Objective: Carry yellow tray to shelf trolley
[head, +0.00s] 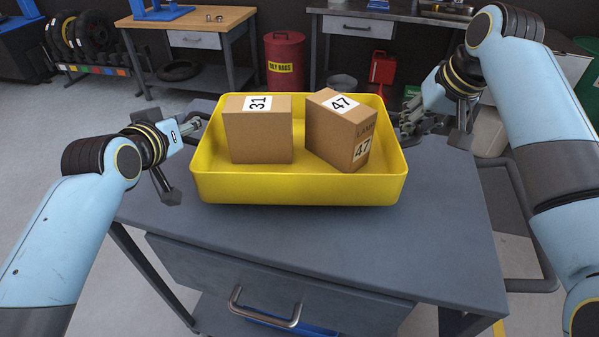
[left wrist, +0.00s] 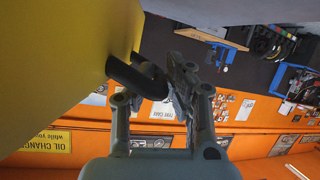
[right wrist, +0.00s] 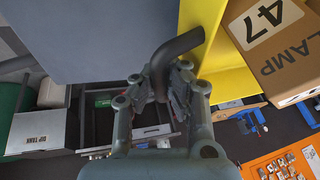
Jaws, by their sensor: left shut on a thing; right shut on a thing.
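The yellow tray (head: 300,190) is over the grey workbench top (head: 330,240), level, with a dark shadow along its lower edge. I cannot tell whether it touches the top. Two brown boxes stand in it: one marked 31 (head: 260,140) and, turned at an angle, one marked 47 (head: 333,130). My left gripper (head: 195,128) is shut on the tray's dark left handle, which shows in the left wrist view (left wrist: 130,72). My right gripper (head: 402,122) is shut on the dark right handle, seen in the right wrist view (right wrist: 178,45).
The grey bench has a drawer with a metal handle (head: 265,312) in front. Tyres (head: 90,35) are at the far left. Bare floor lies to the left.

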